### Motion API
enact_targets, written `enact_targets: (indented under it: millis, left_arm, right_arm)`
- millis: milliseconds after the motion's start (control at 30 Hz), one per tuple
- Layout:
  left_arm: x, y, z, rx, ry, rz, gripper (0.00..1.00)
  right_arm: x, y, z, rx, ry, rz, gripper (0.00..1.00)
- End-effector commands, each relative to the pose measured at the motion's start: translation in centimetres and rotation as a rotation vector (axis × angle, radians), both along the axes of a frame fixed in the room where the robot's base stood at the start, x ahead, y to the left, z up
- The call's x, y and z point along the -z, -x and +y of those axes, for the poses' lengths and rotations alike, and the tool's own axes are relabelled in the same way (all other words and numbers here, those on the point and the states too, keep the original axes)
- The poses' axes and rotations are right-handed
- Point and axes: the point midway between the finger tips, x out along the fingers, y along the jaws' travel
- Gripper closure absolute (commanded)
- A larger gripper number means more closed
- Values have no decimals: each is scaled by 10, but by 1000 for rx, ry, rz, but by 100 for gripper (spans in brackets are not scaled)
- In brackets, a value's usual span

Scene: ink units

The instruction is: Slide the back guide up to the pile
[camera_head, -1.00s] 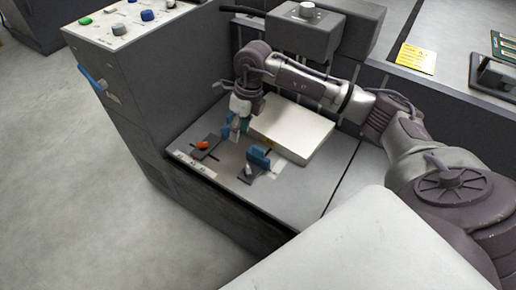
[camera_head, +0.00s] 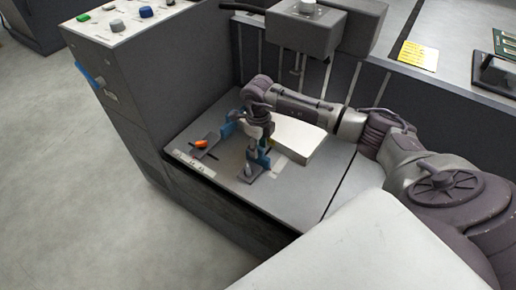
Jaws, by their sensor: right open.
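A white paper pile (camera_head: 301,137) lies flat on a grey tray (camera_head: 300,194). Two blue guides stand on the tray. One guide (camera_head: 228,129), with an orange lever (camera_head: 200,144) on its dark base, is left of the pile. The other guide (camera_head: 252,168) stands at the pile's near left side. I cannot tell which is called the back guide. My right gripper (camera_head: 264,146) is open, pointing down just above and beside the nearer guide, partly covering it and the pile's left edge. Contact is unclear. My left gripper is out of view.
A grey housing (camera_head: 318,32) hangs above the back of the tray. A tall grey cabinet (camera_head: 150,90) with coloured buttons and a blue lever (camera_head: 90,76) stands to the left. A yellow label (camera_head: 418,56) lies at the right. The tray's front right is bare.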

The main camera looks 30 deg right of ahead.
Motion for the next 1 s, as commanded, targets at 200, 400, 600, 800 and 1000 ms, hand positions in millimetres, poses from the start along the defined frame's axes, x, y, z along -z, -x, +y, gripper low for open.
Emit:
enact_targets:
  millis: [200, 400, 600, 800, 1000]
  left_arm:
    - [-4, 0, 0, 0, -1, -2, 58]
    - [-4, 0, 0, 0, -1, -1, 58]
    - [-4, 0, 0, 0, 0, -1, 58]
    - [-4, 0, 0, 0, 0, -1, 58]
    - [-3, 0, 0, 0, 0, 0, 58]
  right_arm:
    - [8, 0, 1, -2, 0, -1, 58]
    - [7, 0, 1, -2, 0, -1, 62]
    - [7, 0, 1, -1, 0, -1, 95]
    - [7, 0, 0, -1, 0, -1, 100]
    - [7, -1, -1, -1, 0, -1, 100]
